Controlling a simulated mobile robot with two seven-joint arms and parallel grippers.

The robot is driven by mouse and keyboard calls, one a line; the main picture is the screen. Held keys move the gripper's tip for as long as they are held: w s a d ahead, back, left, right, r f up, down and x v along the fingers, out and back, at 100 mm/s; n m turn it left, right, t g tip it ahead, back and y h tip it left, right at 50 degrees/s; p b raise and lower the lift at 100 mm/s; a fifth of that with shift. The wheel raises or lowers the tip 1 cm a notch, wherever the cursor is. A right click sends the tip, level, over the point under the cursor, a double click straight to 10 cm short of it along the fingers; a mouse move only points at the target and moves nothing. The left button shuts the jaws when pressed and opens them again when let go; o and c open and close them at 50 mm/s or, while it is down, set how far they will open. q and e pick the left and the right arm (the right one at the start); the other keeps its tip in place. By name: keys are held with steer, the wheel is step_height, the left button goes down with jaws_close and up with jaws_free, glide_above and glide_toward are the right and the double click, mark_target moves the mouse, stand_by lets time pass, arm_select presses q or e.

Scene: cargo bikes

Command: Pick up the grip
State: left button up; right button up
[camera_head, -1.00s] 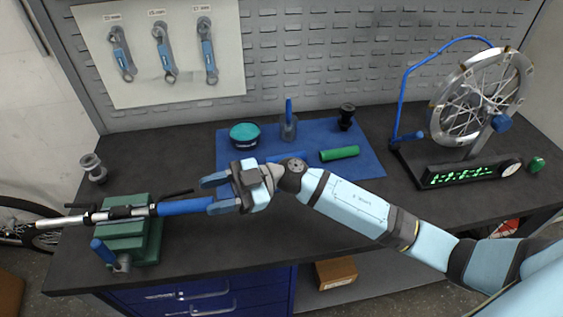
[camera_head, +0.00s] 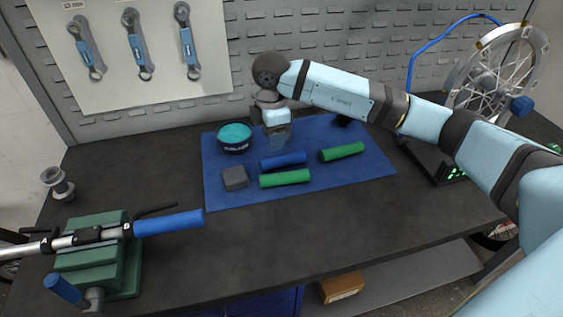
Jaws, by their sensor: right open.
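Loose grips lie on the blue mat (camera_head: 225,200): a blue grip (camera_head: 283,160), a green grip (camera_head: 285,178) in front of it, and another green grip (camera_head: 341,152) to the right. Another blue grip (camera_head: 169,222) sits on the end of the handlebar (camera_head: 66,241), held in the green vise (camera_head: 115,275). My right gripper (camera_head: 278,140) points down over the back of the mat, just behind the loose blue grip. It is open, and I see nothing held in it. Its fingertips are hard to make out. My left gripper is not in view.
A teal-topped tin (camera_head: 234,146) and a grey block (camera_head: 235,178) are left of my gripper. A wheel on a stand (camera_head: 490,75) is at the right. Wrenches (camera_head: 137,45) hang on the back panel. The front of the bench (camera_head: 300,235) is clear.

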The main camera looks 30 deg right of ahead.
mark_target(272, 159)
steer(key=f, duration=0.8)
steer(key=shift+w+a+f, duration=0.2)
steer(key=shift+f, duration=0.15)
steer(key=c, duration=0.8)
